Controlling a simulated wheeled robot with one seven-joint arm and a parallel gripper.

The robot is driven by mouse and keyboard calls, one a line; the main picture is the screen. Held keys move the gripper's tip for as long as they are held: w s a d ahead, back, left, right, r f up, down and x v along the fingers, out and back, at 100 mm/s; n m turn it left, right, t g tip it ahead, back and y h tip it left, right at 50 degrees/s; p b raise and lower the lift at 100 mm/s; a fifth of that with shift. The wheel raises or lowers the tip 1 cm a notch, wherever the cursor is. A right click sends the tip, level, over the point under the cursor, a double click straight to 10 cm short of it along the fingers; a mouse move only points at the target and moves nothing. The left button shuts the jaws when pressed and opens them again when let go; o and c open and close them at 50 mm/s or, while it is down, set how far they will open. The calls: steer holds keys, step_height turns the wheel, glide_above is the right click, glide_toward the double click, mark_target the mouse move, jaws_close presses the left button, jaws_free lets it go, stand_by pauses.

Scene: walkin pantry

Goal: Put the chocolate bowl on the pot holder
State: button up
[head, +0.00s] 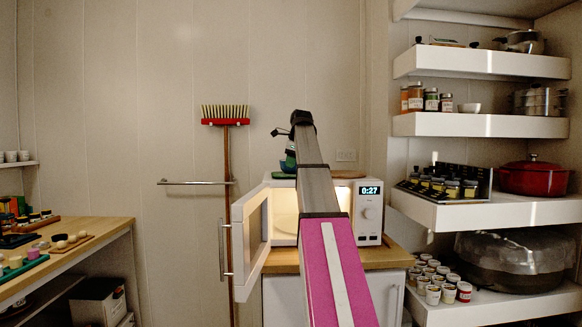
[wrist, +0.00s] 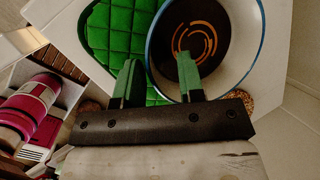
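The chocolate bowl (wrist: 222,40), white with a blue rim, holds dark chocolate with an orange swirl. The green quilted pot holder (wrist: 118,30) lies beside it at the left of the wrist view; in the head view its green edge (head: 284,176) shows on top of the microwave. My gripper (wrist: 158,72) is open, with its green fingers apart. The right finger is over the bowl's inside and the left finger is outside, over the pot holder, with the rim between them. Whether the bowl's near side overlaps the pot holder is unclear. My arm hides most of this in the head view.
The white microwave (head: 369,212) stands on a wooden-topped cabinet, its door (head: 250,240) open to the left. A brown cork-like mat (wrist: 242,99) shows partly under the bowl. A broom (head: 226,117) leans on the wall. Loaded shelves (head: 480,125) stand at right, a counter (head: 85,242) at left.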

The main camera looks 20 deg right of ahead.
steer(key=v, duration=0.9)
steer(key=shift+r, duration=0.35)
steer(key=shift+s, duration=0.1)
